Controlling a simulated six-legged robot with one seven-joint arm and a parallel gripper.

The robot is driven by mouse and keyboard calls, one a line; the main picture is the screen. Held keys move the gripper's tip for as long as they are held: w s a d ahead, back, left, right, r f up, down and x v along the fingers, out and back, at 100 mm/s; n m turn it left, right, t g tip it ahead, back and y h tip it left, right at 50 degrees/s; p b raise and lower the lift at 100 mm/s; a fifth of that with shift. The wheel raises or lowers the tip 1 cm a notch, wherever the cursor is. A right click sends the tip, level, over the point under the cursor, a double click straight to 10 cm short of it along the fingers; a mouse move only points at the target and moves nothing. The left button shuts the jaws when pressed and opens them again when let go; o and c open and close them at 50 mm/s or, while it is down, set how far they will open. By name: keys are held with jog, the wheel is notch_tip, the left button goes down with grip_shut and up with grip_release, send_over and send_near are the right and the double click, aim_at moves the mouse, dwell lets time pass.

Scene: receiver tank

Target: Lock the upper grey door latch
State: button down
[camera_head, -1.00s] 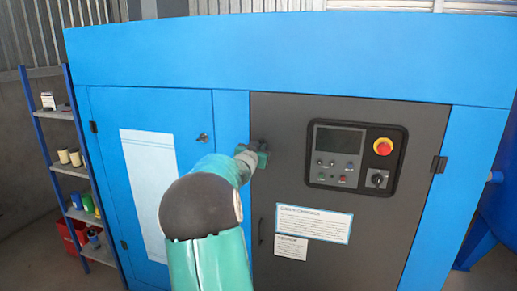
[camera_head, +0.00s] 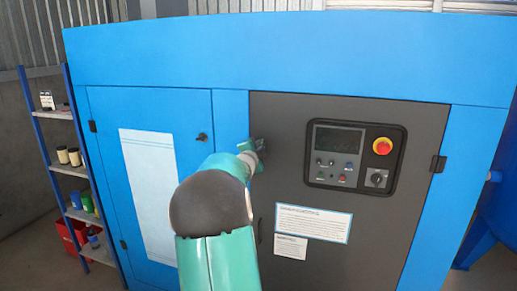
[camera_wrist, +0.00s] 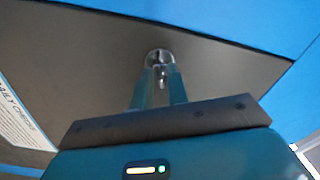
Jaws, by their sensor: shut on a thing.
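The grey door (camera_head: 340,255) fills the right part of the blue cabinet. Its upper latch (camera_wrist: 159,56) shows in the wrist view as a round, shiny metal piece with a small part projecting from it. My gripper (camera_wrist: 161,76) is shut on this latch, one teal finger on each side of the projecting part. In the head view my gripper (camera_head: 254,149) is at the door's upper left edge and hides most of the latch. I cannot tell the latch's exact angle. The door looks flush with the cabinet front.
A control panel (camera_head: 354,158) with a red button sits right of my gripper. A blue door (camera_head: 188,106) with its own small black latch (camera_head: 202,137) is to the left. A shelf rack (camera_head: 50,140) stands at far left, and a blue tank (camera_head: 490,220) at far right.

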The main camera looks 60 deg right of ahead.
jog(key=m, duration=0.4)
jog(key=shift+m, duration=0.4)
dwell(0.4)
jog(key=c, duration=1.5)
grip_release()
jog(key=shift+c, duration=0.2)
jog(key=s+a, duration=0.2)
jog(key=a, duration=1.1)
jog(key=shift+a, duration=0.35)
